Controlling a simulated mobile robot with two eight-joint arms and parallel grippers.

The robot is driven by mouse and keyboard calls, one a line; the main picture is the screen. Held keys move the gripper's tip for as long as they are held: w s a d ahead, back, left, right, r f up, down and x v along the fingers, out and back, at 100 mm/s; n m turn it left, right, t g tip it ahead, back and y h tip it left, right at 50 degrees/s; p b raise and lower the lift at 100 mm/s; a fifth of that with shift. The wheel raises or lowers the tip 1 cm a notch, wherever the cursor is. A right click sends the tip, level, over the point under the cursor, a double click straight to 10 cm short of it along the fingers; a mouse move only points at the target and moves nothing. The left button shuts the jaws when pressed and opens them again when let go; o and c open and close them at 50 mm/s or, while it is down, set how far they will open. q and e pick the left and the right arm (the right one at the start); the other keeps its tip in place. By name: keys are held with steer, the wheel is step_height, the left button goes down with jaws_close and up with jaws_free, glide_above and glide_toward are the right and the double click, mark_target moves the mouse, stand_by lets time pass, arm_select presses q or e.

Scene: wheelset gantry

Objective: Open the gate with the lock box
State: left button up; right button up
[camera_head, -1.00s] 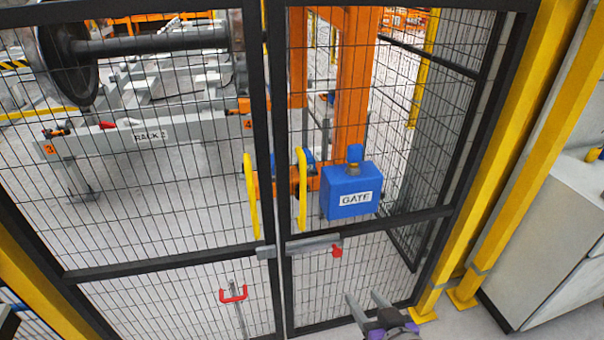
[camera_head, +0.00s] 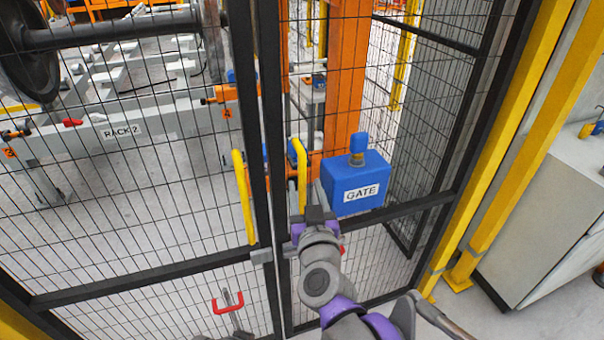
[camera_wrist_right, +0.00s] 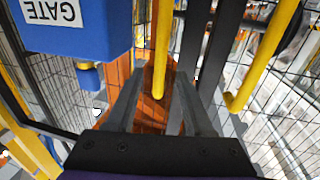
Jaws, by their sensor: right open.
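The mesh gate has two black-framed leaves meeting at a middle post pair (camera_head: 262,120). A yellow handle (camera_head: 243,195) is on the left leaf and another yellow handle (camera_head: 301,160) on the right leaf. The blue lock box (camera_head: 352,182) marked GATE hangs right of the right handle, with a blue knob on top. My right gripper (camera_head: 307,190) is open at the lower part of the right handle. In the wrist view that handle (camera_wrist_right: 162,60) appears between the open fingers (camera_wrist_right: 158,95); contact cannot be told. My left gripper is out of view.
Yellow posts (camera_head: 500,160) and a grey cabinet (camera_head: 540,220) stand at the right. Behind the mesh are an orange column (camera_head: 345,90) and a rack marked RACK 2 (camera_head: 122,131).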

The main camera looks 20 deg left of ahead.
mark_target(303, 177)
steer(key=x, duration=0.5)
steer(key=shift+w+a, duration=0.1)
steer(key=shift+w, duration=0.1)
jaws_close()
stand_by(1.2)
